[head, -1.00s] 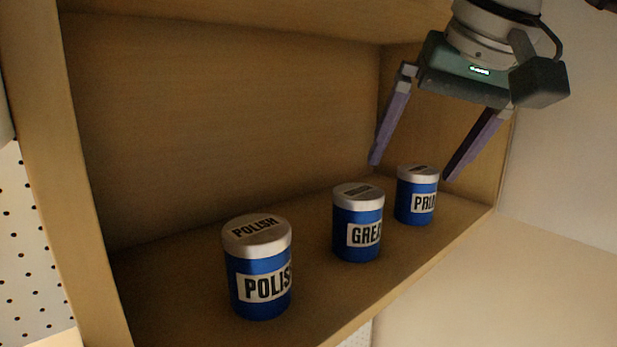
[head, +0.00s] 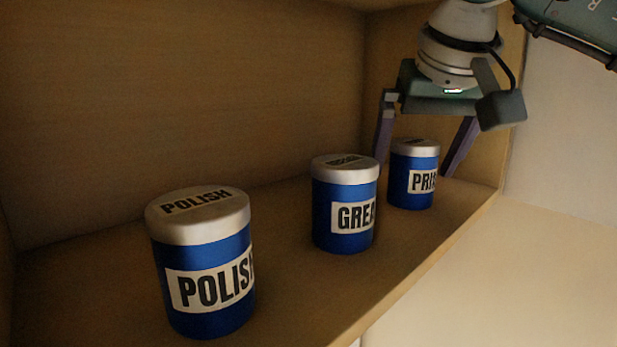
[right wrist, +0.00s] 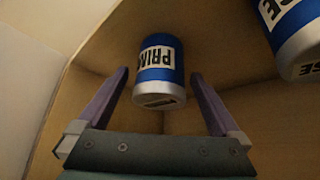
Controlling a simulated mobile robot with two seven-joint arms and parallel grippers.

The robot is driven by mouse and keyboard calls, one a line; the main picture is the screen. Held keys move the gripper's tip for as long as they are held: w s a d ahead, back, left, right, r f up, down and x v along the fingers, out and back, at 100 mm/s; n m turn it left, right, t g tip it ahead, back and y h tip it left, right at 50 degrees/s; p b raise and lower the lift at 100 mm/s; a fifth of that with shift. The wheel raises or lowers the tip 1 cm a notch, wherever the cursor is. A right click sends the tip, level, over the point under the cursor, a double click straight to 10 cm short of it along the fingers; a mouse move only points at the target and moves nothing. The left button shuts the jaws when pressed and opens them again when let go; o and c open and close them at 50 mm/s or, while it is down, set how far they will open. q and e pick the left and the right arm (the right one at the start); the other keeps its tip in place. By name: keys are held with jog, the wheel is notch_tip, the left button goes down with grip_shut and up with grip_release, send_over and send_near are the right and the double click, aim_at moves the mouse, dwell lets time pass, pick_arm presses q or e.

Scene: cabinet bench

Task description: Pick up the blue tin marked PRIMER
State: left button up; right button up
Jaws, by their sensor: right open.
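The blue tin marked PRIMER (head: 414,176) stands upright on the cabinet shelf, farthest right of three alike tins, its label partly turned away. In the right wrist view the PRIMER tin (right wrist: 158,66) shows between the fingers, label and pale lid visible. My right gripper (head: 415,165) is open, its fingers pointing down on either side of the tin. In the right wrist view the gripper (right wrist: 159,75) has a gap between each finger and the tin. My left gripper is not in view.
A blue GREASE tin (head: 345,205) stands just left of the PRIMER tin, close to the gripper's left finger. A blue POLISH tin (head: 203,265) stands nearer at left. The cabinet's back wall (head: 180,90) and right side wall (head: 482,150) enclose the shelf.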

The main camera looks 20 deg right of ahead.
jog(key=shift+r, duration=0.1)
jog(key=c, duration=1.6)
